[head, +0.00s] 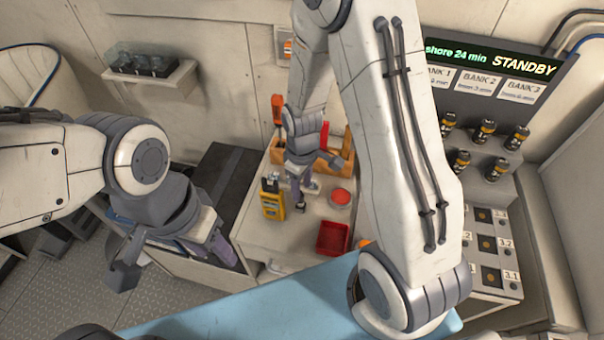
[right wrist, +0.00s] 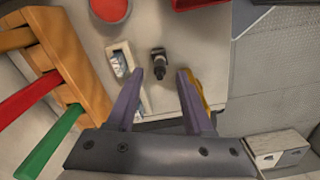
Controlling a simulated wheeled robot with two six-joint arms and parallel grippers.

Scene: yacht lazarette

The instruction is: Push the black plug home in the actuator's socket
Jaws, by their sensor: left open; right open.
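A small black fitting (right wrist: 158,64), which looks like the plug, is on the pale counter in the right wrist view. My left gripper (head: 172,260) is open and empty, low at the left, away from the counter top. I cannot make out the actuator or its socket for certain.
A yellow meter (head: 272,205), red tray (head: 333,238), red round dish (head: 340,197) and wooden tool rack (head: 290,152) crowd the counter (head: 262,240). A pale block with a clear part (right wrist: 122,62) is beside the fitting. Several black-and-yellow connectors (head: 484,131) stand at the right.

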